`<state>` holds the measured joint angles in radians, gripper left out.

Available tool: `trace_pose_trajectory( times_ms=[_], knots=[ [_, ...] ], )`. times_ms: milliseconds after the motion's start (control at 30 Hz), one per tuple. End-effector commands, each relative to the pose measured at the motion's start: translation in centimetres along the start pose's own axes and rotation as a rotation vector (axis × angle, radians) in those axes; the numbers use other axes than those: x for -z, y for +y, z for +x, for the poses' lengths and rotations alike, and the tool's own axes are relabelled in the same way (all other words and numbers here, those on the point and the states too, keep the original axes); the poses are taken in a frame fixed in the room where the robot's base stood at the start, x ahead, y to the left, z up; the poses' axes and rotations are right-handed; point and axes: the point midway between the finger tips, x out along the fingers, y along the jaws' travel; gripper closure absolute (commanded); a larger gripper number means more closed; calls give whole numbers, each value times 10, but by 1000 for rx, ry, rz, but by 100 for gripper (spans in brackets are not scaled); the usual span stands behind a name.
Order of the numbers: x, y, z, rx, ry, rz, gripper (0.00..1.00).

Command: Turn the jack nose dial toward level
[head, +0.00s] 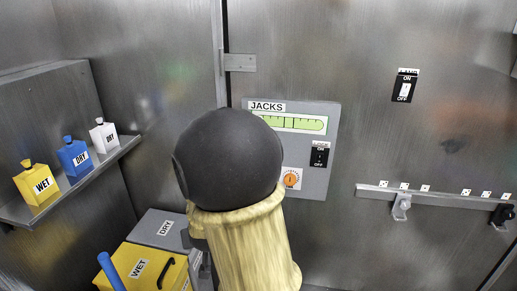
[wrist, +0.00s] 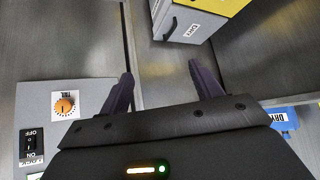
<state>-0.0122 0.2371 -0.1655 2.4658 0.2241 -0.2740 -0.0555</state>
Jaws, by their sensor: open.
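The jacks panel (head: 318,179) is a grey plate on the metal wall, labelled JACKS, with a green level gauge (head: 290,123) near its top. An orange dial (head: 290,179) on a white plate sits low on the panel, just right of my arm in the head view. The dial also shows in the wrist view (wrist: 65,105), left of my gripper (wrist: 160,88). My gripper is open and empty, its dark fingers apart and away from the dial. In the head view my arm hides the gripper and part of the panel.
An ON/OFF switch (head: 319,155) is on the panel, and another (head: 405,86) is higher on the wall. A rail (head: 433,194) with latches runs at right. Yellow, blue and white bottles stand on a left shelf (head: 100,171). Yellow WET (head: 145,268) and grey DRY (head: 160,228) bins sit below.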

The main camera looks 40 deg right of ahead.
Motion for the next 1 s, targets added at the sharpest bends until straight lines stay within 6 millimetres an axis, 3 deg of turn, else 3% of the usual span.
trace_pose_trajectory(
  times_ms=[100,233,400,500,667,1000],
  knots=[
    [38,33,19,-106,165,56,35],
    [74,74,28,-243,353,90,35],
    [113,126,21,-443,592,81,35],
    [128,147,11,-538,698,60,35],
    [137,160,2,-607,777,37,35],
    [138,161,2,-609,782,37,35]
  ],
)
